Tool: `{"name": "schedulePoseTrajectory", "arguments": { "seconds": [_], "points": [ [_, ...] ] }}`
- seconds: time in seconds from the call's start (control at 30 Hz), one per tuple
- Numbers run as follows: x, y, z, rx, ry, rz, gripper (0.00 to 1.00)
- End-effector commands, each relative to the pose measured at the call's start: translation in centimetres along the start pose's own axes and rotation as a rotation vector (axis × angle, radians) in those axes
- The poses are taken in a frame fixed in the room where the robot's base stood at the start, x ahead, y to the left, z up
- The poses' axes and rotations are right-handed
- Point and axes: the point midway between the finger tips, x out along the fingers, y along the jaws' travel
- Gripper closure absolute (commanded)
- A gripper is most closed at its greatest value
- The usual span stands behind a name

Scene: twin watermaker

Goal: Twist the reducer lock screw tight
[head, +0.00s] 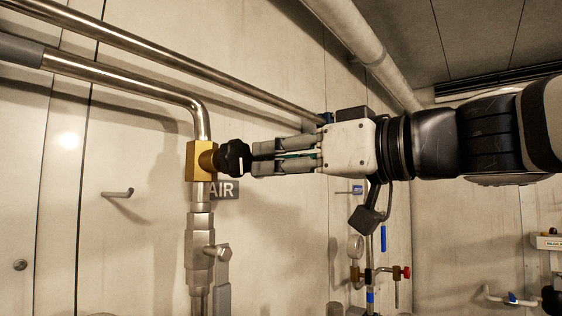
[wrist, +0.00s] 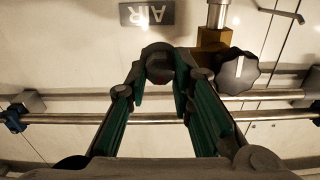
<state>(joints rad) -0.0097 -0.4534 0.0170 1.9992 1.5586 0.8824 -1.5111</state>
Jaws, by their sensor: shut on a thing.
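My gripper (head: 258,158) reaches in from the right in the head view, its fingers pointing left. In the wrist view its green-padded fingers (wrist: 160,82) close at their tips on a dark round piece (wrist: 160,62), which I take to be the reducer lock screw. Its shaft and seat are hidden, so I cannot tell how tight it is. In the head view this piece is not distinct. A black lobed knob (head: 235,157) sits on the brass block (head: 198,160). The knob, with a white mark, also shows in the wrist view (wrist: 236,78), right of and apart from the fingertips.
A dark "AIR" label (head: 224,189) is on the wall beside the brass block. Steel pipes (head: 130,75) run along the wall above. A silver valve (head: 200,255) stands below the block.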

Motion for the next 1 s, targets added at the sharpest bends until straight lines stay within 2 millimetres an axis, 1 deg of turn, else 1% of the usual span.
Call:
{"name": "schedulePoseTrajectory", "arguments": {
  "seconds": [0.27,1.0],
  "points": [
    [0.05,0.05,0.19,0.146,0.001,-0.002,1.00],
    [0.07,0.24,0.20,0.840,-0.001,-0.002,1.00]
  ]
}}
